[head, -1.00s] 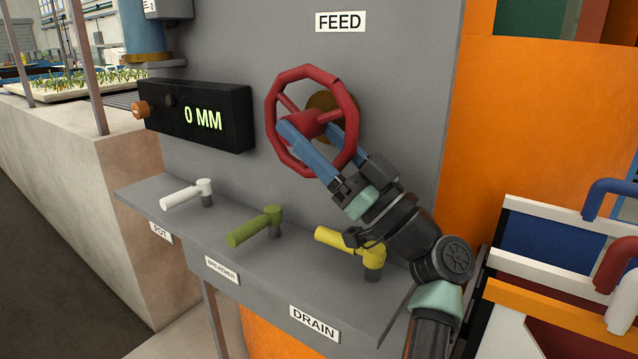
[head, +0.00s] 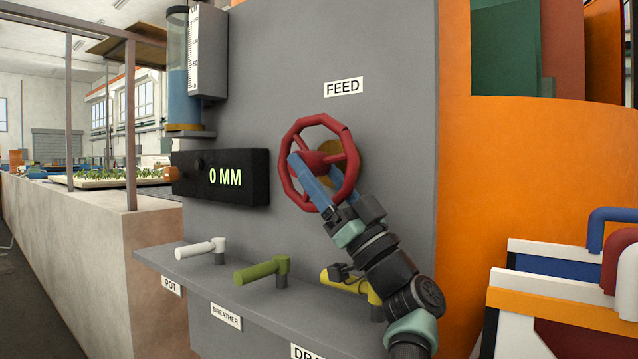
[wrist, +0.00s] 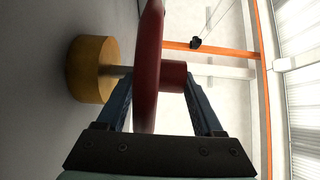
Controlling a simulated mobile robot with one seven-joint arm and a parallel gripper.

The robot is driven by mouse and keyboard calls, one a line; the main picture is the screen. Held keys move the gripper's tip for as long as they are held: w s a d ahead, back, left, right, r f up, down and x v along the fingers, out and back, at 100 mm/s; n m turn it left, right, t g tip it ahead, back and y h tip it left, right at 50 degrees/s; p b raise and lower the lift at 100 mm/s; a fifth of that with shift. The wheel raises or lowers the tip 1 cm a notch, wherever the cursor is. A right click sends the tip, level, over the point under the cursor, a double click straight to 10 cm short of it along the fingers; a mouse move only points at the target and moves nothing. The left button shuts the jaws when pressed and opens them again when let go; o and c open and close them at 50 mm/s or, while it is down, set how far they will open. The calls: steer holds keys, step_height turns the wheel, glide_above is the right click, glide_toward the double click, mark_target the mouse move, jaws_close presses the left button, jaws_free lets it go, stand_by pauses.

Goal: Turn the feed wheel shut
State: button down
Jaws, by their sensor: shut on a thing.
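The red feed wheel (head: 353,160) stands on the grey panel below the FEED label (head: 343,87). My gripper (head: 312,166) reaches up to it from the lower right, its two blue fingers at the hub and spokes. In the wrist view the wheel (wrist: 147,70) is edge-on between my fingers (wrist: 160,88). One finger is on the panel side of the wheel and the other is by the hub on the outer side. My gripper is shut on the wheel. The brass collar (wrist: 91,70) sits behind it. The black display (head: 221,178) reads 0 MM.
Below the wheel a grey shelf (head: 200,262) carries a white lever (head: 201,248), a green lever (head: 262,270) and a yellow lever (head: 350,283), partly behind my arm. A blue tube with a scale (head: 208,50) is upper left. Coloured panels (head: 555,300) with pipe handles stand at right.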

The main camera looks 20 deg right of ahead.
steer(key=shift+d+f+m, duration=0.1)
steer(key=shift+d+m, duration=0.1)
steer(key=shift+m, duration=0.1)
jaws_free()
steer(key=shift+a, duration=0.1)
